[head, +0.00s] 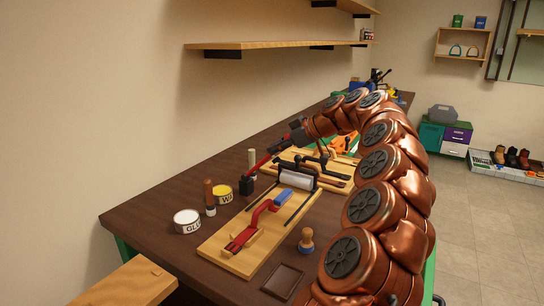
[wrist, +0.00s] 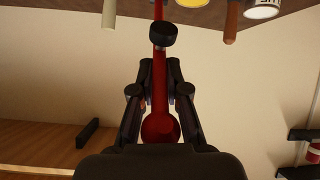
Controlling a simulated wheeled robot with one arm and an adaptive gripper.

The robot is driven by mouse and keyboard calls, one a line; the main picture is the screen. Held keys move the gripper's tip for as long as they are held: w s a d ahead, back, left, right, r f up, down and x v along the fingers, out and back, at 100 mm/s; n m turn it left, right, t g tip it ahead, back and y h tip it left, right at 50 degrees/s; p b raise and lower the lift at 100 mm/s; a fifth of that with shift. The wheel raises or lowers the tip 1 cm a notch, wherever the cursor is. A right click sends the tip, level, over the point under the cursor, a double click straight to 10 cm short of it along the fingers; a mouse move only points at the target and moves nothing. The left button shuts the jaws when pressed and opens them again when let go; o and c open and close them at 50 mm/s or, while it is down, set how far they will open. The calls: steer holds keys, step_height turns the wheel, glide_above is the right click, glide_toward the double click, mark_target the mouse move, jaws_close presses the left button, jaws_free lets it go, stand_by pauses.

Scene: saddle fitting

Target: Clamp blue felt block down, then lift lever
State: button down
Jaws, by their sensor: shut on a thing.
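A blue felt block (head: 284,194) lies on the wooden board (head: 228,258), between two dark rails. A red curved clamp part (head: 262,212) runs across the board, with one end beside or touching the block; I cannot tell which. My gripper (head: 297,133) is raised above the bench, behind the board. It is shut on a red bar (head: 262,162), which slants down to the left to a black foot. In the wrist view the bar's rounded red end (wrist: 160,127) sits between my fingers (wrist: 160,88), with a black cap (wrist: 162,36) farther along. Whether this bar joins the clamp is unclear.
A white tin (head: 187,222), a yellow tin (head: 222,194) and a brown-handled tool (head: 209,198) stand left of the board. A wooden-topped stamp (head: 306,241) and a dark tray (head: 282,281) lie to the right. A white roller (head: 295,180) is behind the block.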

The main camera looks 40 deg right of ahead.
steer(key=shift+t+y, duration=0.5)
steer(key=shift+t, duration=0.4)
steer(key=s+f+b, duration=0.1)
steer(key=f+b, duration=0.2)
steer(key=b, duration=0.2)
steer(key=s+d+f+b, duration=0.1)
steer(key=s+f+b, duration=0.1)
steer(key=f+b, duration=0.2)
steer(key=s+d+f+b, duration=0.1)
steer(key=s+f+b, duration=0.1)
steer(key=f+b, duration=0.2)
steer(key=shift+s+d+b, duration=0.1)
steer(key=shift+b, duration=1.1)
steer(key=shift+s+f+b, duration=0.1)
steer(key=shift+f+b, duration=0.95)
steer(key=shift+b, duration=0.1)
steer(key=c, duration=1.2)
jaws_free()
steer(key=shift+r, duration=0.1)
steer(key=shift+s+d+r, duration=0.1)
steer(key=shift+d, duration=0.05)
steer(key=shift+v, duration=5.8)
